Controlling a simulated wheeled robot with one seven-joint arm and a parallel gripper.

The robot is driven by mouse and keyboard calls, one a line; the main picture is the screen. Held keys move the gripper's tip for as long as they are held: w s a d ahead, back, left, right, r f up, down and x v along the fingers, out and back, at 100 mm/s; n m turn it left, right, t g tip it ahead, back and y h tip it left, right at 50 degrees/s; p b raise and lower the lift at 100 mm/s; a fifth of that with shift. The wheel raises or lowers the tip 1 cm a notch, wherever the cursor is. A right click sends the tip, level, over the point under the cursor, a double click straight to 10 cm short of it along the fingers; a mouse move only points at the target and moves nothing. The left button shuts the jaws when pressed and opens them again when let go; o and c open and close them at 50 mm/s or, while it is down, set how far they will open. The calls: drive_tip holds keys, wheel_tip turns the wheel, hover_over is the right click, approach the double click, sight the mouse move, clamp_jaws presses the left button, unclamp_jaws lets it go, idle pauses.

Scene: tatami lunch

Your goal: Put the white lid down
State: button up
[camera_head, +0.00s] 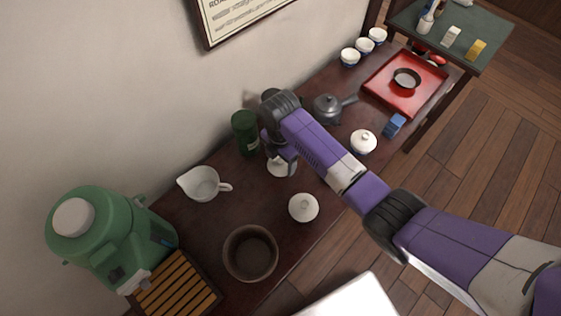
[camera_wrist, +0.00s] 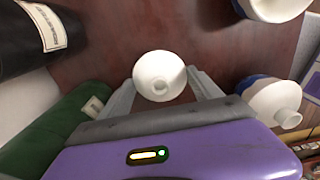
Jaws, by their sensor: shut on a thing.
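My gripper (camera_head: 284,158) is shut on the white lid (camera_wrist: 158,74), holding it above the dark wooden table (camera_head: 205,230). In the wrist view the round lid, with its small knob, sits between the two grey fingers, with brown tabletop around it. In the head view the lid (camera_head: 281,170) is partly covered by my gripper, and its height above the table is hard to tell. Two other white-lidded cups stand nearby, one in front (camera_head: 303,207) and one to the right of my arm (camera_head: 363,141).
A green tin (camera_head: 245,133) stands close behind my gripper, and a dark teapot (camera_head: 328,108) to the right. A white pitcher (camera_head: 203,184) and a brown bowl (camera_head: 250,254) stand to the left. Bare tabletop lies between pitcher and bowl. A red tray (camera_head: 388,95) is far right.

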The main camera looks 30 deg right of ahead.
sight(281, 160)
drive_tip(key=shift+f, duration=0.85)
drive_tip(key=shift+f, duration=0.15)
drive_tip(key=o, duration=1.3)
drive_tip(key=shift+o, duration=0.2)
wheel_tip(281, 160, up, 12)
drive_tip(key=shift+r+b, duration=0.2)
drive_tip(key=shift+b, duration=0.2)
